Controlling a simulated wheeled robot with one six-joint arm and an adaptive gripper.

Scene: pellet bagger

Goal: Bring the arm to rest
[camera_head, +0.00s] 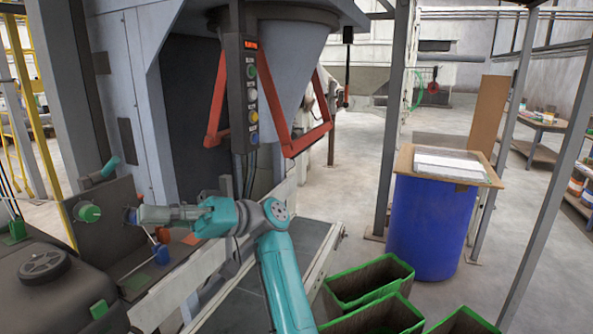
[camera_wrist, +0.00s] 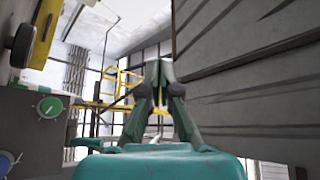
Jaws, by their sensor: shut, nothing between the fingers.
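My gripper (camera_wrist: 158,68) is in the middle of the wrist view, its two fingers drawn together at the tips with nothing held. In the head view my teal and grey arm rises from the bottom centre, bends at a joint, and reaches left in front of the machine.
A panel with buttons (camera_head: 251,95) hangs above my arm, beside a red frame (camera_head: 305,142). A grey slatted surface (camera_wrist: 250,60) fills the right of the wrist view. A blue drum (camera_head: 430,225) and green-rimmed bins (camera_head: 372,318) stand right. Open floor lies behind.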

